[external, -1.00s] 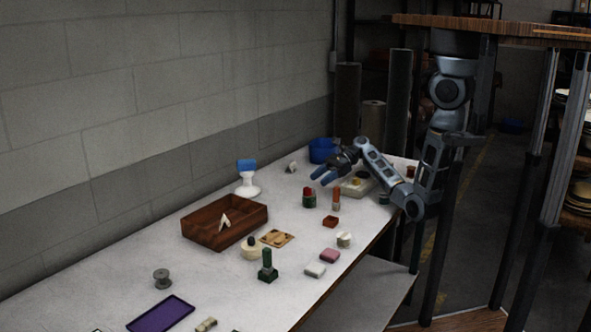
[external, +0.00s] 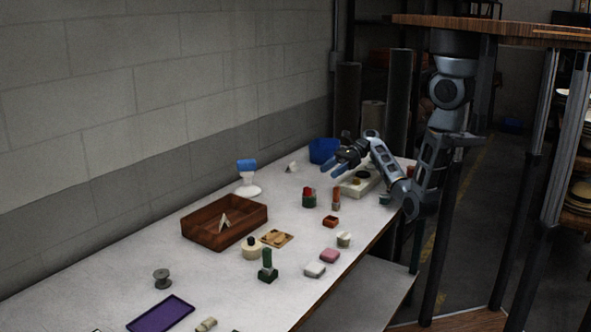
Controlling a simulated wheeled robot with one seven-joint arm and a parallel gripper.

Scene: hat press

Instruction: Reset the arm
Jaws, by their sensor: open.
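My gripper (external: 329,166) is open and empty above the far end of the white worktable (external: 120,283). Its blue fingertips point left and toward the viewer. My arm bends down from the right and then up to the gripper. A pale tray-like base with a dark round piece (external: 361,182) stands on the table to the right of the gripper. A blue bin (external: 321,149) stands behind the gripper.
A red and green item (external: 308,197) and an orange upright piece (external: 336,199) stand in front of the gripper. A brown wooden box (external: 206,229), a white stand with a blue top (external: 248,178) and a purple tray (external: 161,313) are farther left. A wall borders the table.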

